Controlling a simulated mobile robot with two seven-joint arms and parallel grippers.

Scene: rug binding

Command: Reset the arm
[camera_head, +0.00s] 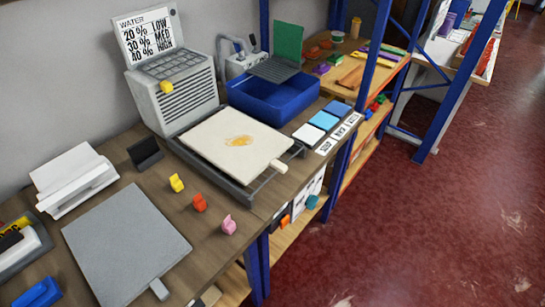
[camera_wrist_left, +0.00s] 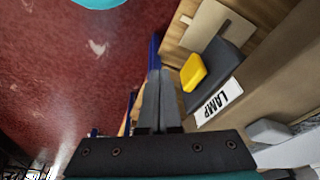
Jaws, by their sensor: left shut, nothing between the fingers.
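My left gripper (camera_wrist_left: 158,118) shows in the left wrist view, with its two dark fingers together and nothing between them. It points toward a blue post and the edge of a wooden surface, with the red floor (camera_wrist_left: 60,75) to the left. To the right of the fingers are a yellow block (camera_wrist_left: 193,72) on a dark grey piece and a white label reading LAMP (camera_wrist_left: 218,101). Neither of my arms shows in the head view. My right gripper is in neither view.
The wooden workbench (camera_head: 203,244) holds a grey board (camera_head: 125,243), a cream sheet (camera_head: 215,140) with an orange stain on a dark tray, small yellow, red and pink pieces, a blue bin (camera_head: 283,112) and a white louvred machine (camera_head: 185,95). Blue-posted shelves stand beyond. The red floor (camera_head: 440,220) at right is clear.

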